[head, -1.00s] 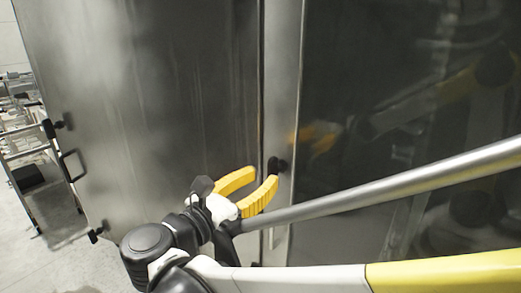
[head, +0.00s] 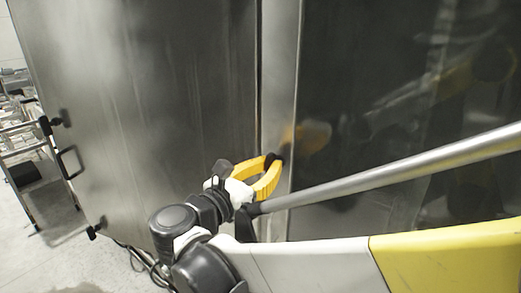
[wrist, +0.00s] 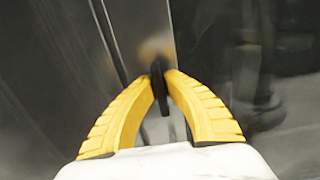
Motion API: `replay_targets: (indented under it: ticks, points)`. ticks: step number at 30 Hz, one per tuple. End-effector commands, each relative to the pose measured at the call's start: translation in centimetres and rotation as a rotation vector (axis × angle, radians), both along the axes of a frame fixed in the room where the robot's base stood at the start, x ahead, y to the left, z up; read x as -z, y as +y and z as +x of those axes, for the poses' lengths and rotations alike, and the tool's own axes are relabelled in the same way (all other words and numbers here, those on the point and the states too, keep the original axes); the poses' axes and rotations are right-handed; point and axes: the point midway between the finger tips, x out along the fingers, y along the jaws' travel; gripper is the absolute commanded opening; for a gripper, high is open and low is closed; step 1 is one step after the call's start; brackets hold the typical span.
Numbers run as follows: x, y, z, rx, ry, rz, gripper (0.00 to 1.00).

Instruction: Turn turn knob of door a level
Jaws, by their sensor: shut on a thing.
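The black turn knob (wrist: 160,88) is on the narrow metal strip beside the door seam. In the wrist view it stands between the yellow fingertips of my gripper (wrist: 161,78), which are closed on it. In the head view my gripper (head: 276,158) reaches the strip, and its fingers cover most of the knob, with only a dark bit of it showing at the tips. The large steel door panel (head: 150,100) is left of the seam. A dark glossy panel (head: 390,80) is to the right.
A black handle (head: 70,162) is on the left edge of the steel panel. A metal rack or cart (head: 40,185) stands at the far left on the pale floor. Dark cables (head: 140,258) lie on the floor at the bottom left. The dark panel reflects my arm.

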Motion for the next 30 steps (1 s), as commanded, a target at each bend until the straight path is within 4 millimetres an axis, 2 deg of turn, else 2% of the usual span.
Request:
replay_targets:
  ticks: [11,30]
  points:
    - [0.08,-0.09,-0.05,0.000,-0.083,0.106,0.00]
    - [0.27,-0.40,-0.28,0.000,-0.445,0.569,0.00]
